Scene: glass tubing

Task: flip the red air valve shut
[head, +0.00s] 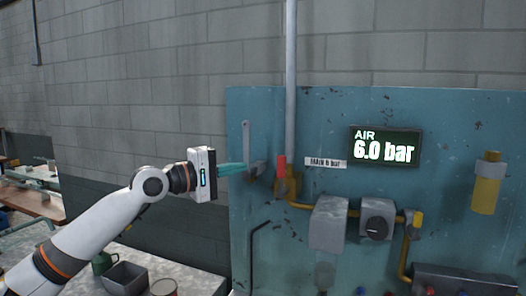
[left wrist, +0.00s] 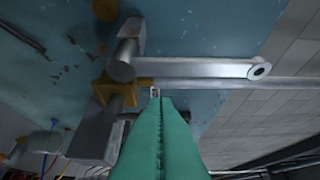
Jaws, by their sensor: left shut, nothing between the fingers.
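The red valve handle (head: 281,166) stands upright on the yellow valve body (head: 288,188), along the foot of the grey pipe. I cannot make out the red handle in the left wrist view, where the yellow body (left wrist: 117,92) shows left of my fingertips. My left gripper (head: 244,167) is shut and empty, with teal fingers pointing right toward the panel, left of the red handle. A small gap seems to separate them. The fingers also fill the lower middle of the left wrist view (left wrist: 157,100). My right gripper is out of view.
A grey lever (head: 246,141) sticks up beside my fingertips; it also shows in the left wrist view (left wrist: 195,68). The grey pipe (head: 290,80) runs up the wall. The AIR display (head: 385,147) reads 6.0 bar. A grey box (head: 328,222) and a dial (head: 376,229) lie right of the valve.

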